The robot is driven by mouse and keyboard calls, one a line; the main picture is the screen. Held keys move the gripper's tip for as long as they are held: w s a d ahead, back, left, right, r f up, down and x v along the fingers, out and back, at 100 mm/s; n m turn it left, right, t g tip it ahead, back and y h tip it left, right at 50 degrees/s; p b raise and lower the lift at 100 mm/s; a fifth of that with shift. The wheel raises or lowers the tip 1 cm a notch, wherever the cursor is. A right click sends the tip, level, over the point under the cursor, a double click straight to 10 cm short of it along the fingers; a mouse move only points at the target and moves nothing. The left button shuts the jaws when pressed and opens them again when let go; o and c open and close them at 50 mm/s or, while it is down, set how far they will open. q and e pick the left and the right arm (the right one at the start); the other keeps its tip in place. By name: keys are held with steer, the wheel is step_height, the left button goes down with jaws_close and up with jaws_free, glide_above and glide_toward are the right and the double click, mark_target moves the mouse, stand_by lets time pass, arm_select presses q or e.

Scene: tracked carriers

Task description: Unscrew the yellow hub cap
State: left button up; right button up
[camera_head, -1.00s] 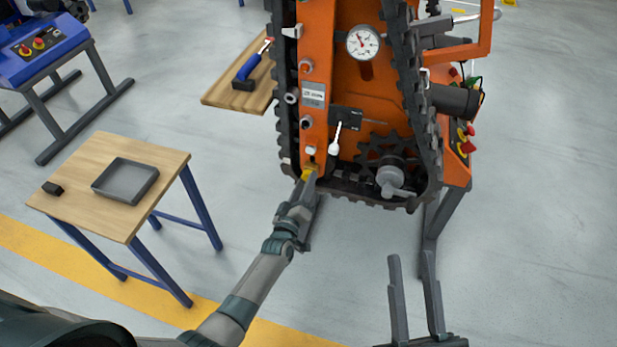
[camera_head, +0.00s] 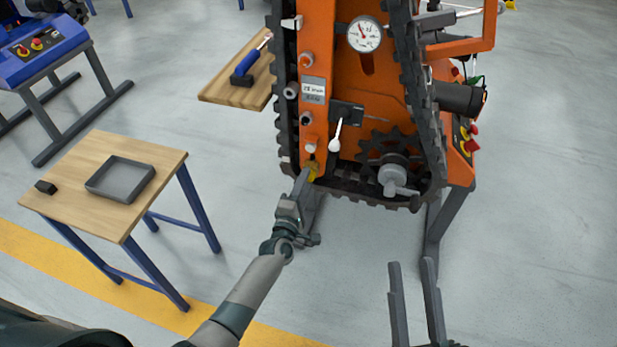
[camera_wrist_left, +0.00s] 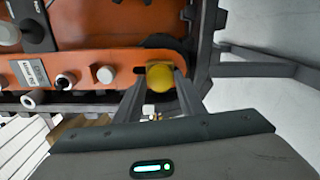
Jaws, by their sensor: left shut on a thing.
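The yellow hub cap (camera_head: 311,170) sits low on the orange carrier's front plate, inside the black track. In the left wrist view the cap (camera_wrist_left: 160,76) shows as a yellow block at the end of the plate, between the two fingers. My left gripper (camera_head: 306,178) is shut on the cap; its fingers (camera_wrist_left: 160,88) reach it from both sides. The cap's thread is hidden. My right gripper (camera_head: 410,268) is empty, its two fingers apart, low in the head view and away from the carrier.
The tracked carrier (camera_head: 345,90) has a gauge (camera_head: 364,35), a white-handled lever (camera_head: 335,140) and a toothed sprocket (camera_head: 385,150). A wooden shelf (camera_head: 215,92) holds a blue-handled tool (camera_head: 253,60). A table (camera_head: 70,210) at left bears a grey tray (camera_head: 121,196) and a black block (camera_head: 45,187).

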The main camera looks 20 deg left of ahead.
arm_select(q)
steer(key=n+b, duration=0.4)
steer(key=n, duration=0.5)
steer(key=shift+r+n, duration=0.1)
steer(key=shift+n, duration=0.3)
steer(key=o, duration=0.8)
steer(key=shift+o, duration=0.2)
